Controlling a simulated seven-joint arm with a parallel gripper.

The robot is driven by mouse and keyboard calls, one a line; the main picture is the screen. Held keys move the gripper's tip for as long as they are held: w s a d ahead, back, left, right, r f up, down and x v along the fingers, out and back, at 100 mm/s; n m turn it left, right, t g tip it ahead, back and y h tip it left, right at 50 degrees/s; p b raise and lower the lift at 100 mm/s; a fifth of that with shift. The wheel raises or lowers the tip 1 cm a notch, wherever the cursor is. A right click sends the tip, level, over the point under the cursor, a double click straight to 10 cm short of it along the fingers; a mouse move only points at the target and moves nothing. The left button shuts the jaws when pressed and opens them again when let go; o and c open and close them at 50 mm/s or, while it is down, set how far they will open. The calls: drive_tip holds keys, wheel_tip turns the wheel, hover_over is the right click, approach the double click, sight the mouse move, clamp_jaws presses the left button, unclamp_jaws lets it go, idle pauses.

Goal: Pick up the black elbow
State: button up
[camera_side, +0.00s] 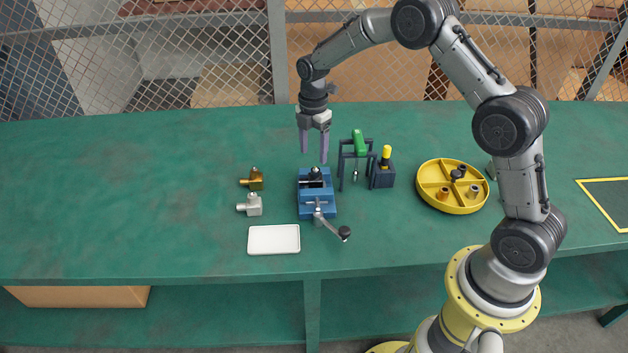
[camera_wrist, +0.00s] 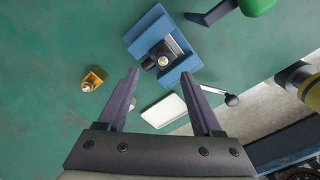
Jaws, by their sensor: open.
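A dark fitting, which looks like the black elbow (camera_side: 315,173), sits upright in the jaws of a blue vise (camera_side: 305,208). In the wrist view the black elbow (camera_wrist: 157,51) shows between the vise jaws, with a bright round opening, and the vise (camera_wrist: 148,22) lies around it. My gripper (camera_side: 314,156) is open and empty, its two purple fingers pointing down behind and above the vise. In the wrist view my gripper (camera_wrist: 161,73) has its fingertips apart, near the vise's lower edge. Small details of the elbow are hard to make out.
A brass elbow (camera_side: 254,181) and a silver elbow (camera_side: 252,205) lie left of the vise. A white tray (camera_side: 274,248) is in front. A stand with a green-handled tool (camera_side: 359,142), a yellow-topped tool (camera_side: 386,153) and a yellow divided tray (camera_side: 424,190) are right. The table's left is clear.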

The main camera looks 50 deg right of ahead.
sight(315, 168)
drive_tip(key=shift+s+d+f, duration=0.1)
drive_tip(key=shift+s+f, duration=0.05)
drive_tip(key=shift+f, duration=1.25)
drive_tip(key=shift+s+f, duration=0.1)
drive_tip(key=shift+f, duration=1.3)
clamp_jaws()
drive_tip(key=shift+r, duration=0.1)
